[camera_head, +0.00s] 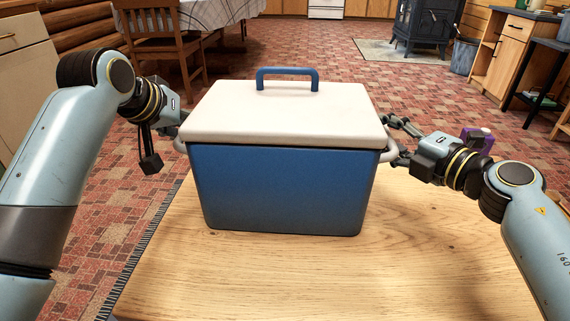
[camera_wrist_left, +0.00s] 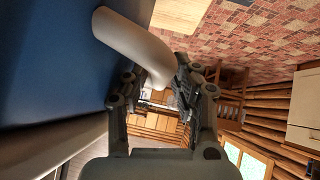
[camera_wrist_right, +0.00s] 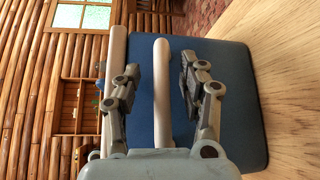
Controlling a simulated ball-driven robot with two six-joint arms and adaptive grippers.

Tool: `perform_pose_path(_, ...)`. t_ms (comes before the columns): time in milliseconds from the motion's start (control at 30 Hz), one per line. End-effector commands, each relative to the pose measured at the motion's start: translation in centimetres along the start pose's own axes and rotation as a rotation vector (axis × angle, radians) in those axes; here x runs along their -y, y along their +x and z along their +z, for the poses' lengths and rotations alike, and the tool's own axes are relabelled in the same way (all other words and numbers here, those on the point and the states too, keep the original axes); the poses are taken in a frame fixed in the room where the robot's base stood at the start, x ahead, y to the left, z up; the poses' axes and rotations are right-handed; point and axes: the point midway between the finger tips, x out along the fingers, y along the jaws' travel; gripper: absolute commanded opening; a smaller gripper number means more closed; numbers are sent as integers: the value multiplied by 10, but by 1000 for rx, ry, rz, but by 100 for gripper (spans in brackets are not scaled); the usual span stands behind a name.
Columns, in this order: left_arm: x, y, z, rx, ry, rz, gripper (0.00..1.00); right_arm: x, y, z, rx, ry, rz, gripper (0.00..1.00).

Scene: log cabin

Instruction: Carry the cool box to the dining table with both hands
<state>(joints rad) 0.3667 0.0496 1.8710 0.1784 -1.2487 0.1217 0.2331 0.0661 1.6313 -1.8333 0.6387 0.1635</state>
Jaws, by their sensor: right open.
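The cool box (camera_head: 280,190), blue with a white lid (camera_head: 285,112) and a blue top handle (camera_head: 287,72), stands upright on a wooden tabletop in front of me. My left gripper (camera_head: 172,124) is at its left side. In the left wrist view, the white side handle (camera_wrist_left: 135,42) reaches between the parted fingers (camera_wrist_left: 155,92), close to one finger. My right gripper (camera_head: 396,138) is at the right side handle (camera_head: 389,152). In the right wrist view, that handle (camera_wrist_right: 162,90) runs between the open fingers (camera_wrist_right: 157,92), with gaps on both sides. The dining table (camera_head: 215,12) has a checked cloth, at the back left.
A wooden chair (camera_head: 160,45) stands before the dining table. A black stove (camera_head: 424,25) is at the back right, with wooden cabinets (camera_head: 497,45) beside it. A purple object (camera_head: 478,140) shows behind my right wrist. Red patterned floor (camera_head: 340,60) lies open beyond the box.

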Motion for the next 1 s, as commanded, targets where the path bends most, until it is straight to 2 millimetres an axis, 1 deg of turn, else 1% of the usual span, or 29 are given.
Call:
perform_pose_path(167, 0, 0, 0, 0, 0, 0, 27, 0, 0, 0, 0, 0, 0, 42)
perform_pose_path(367, 0, 0, 0, 0, 0, 0, 2, 0, 0, 0, 0, 0, 0, 17)
perform_pose_path(400, 0, 0, 0, 0, 0, 0, 0, 0, 0, 0, 0, 0, 0, 12)
perform_pose_path(500, 0, 0, 0, 0, 0, 0, 0, -1, 0, 0, 0, -1, 1, 0)
perform_pose_path(1000, -1, -1, -2, -5, 0, 3, 0, -5, 0, 1, 2, -3, 9, 0)
